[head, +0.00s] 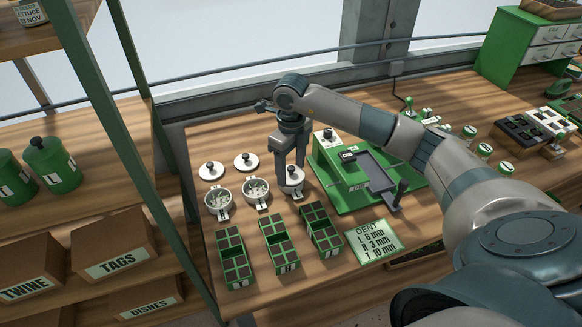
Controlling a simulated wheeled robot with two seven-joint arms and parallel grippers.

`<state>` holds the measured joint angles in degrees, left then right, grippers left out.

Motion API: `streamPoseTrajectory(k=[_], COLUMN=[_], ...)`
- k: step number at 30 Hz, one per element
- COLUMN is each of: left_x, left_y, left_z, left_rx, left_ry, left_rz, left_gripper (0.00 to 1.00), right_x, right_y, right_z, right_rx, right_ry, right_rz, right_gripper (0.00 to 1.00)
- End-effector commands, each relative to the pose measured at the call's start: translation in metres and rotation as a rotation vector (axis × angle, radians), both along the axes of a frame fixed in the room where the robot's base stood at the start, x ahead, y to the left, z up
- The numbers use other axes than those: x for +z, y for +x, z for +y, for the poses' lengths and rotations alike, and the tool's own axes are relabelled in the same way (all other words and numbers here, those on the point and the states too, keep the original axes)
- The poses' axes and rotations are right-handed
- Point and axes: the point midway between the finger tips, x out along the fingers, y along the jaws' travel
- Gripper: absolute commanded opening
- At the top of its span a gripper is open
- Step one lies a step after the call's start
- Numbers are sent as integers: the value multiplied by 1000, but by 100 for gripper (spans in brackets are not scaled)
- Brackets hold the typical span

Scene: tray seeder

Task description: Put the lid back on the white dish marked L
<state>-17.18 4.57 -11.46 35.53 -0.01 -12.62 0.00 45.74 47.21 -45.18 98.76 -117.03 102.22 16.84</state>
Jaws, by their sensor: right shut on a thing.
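Three small white dishes stand in a row on the bench. The left dish (218,204) and the middle dish (255,194) are open, with pale contents. The right dish (292,190) is under my right gripper (291,168). My right gripper points down and is shut on the dark knob of a white lid (293,178), which is on or just above this right dish; I cannot tell if it is fully seated. Two other white lids with dark knobs, one left (211,171) and one right (246,162), lie behind the open dishes. The dish letters are too small to read.
Three green seed trays (236,259) stand in front of the dishes. A sign (373,240) headed DENT lies to their right. A green seeder machine (347,197) stands close right of my gripper. A shelf post (177,160) rises at the left.

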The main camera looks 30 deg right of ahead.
Motion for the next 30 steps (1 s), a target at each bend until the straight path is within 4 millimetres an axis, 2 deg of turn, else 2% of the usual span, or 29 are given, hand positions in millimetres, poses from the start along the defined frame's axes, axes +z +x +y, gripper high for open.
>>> streamPoseTrajectory(k=[30], left_x=[-6], left_y=[0], left_z=[0], left_rx=[0], left_ry=[0], left_rz=[0], left_gripper=[82], right_x=[0], right_y=[0], right_z=[0], right_rx=[0], right_ry=[0], right_rz=[0], right_gripper=[38])
